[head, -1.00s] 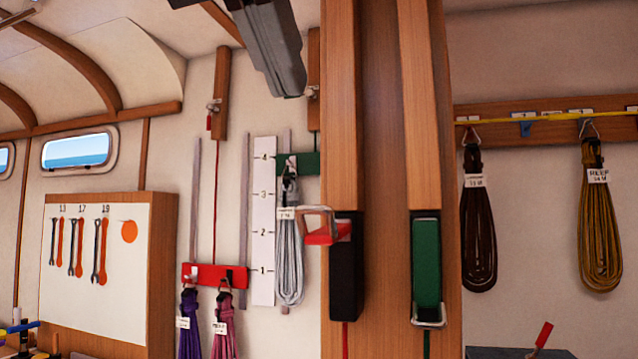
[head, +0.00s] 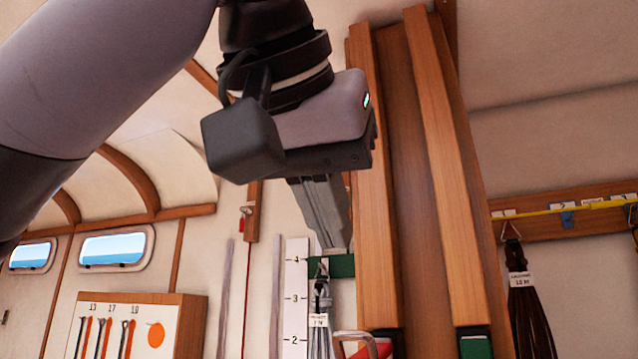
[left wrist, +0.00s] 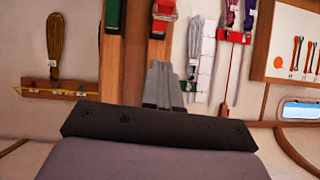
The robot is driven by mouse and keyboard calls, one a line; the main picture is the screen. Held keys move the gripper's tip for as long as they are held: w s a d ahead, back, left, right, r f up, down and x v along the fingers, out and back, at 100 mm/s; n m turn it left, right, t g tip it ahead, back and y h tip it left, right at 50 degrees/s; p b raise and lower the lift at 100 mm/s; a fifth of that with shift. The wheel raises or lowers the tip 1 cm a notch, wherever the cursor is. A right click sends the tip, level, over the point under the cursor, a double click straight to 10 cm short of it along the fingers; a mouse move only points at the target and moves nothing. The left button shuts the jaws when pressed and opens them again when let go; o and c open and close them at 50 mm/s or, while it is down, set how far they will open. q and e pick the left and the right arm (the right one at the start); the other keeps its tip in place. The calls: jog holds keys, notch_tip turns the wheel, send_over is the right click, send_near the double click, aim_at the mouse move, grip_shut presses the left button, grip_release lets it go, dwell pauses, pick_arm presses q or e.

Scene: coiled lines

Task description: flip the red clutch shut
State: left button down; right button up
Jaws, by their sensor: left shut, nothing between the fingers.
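The red clutch (head: 378,349) shows at the bottom edge of the head view, its red lever sticking out to the left with a metal bail on it. Its black body is cut off by the frame. In the left wrist view, which is upside down, the red clutch (left wrist: 163,11) is at the top edge. My left gripper (head: 335,249) points down, shut and empty, above and a little left of the clutch and apart from it. Its fingers also show in the left wrist view (left wrist: 158,66). My right gripper is not in view.
A grey coil (head: 320,320) hangs left, close below my fingers. A dark coil (head: 528,310) hangs at right, and a tool board (head: 185,325) stands lower left.

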pick_arm(q)
send_over(368, 342)
jog(key=s+a, duration=0.2)
notch_tip(368, 342, down, 4)
jog(key=shift+w+f, duration=0.15)
jog(key=shift+f, duration=1.05)
jog(key=shift+f, duration=0.1)
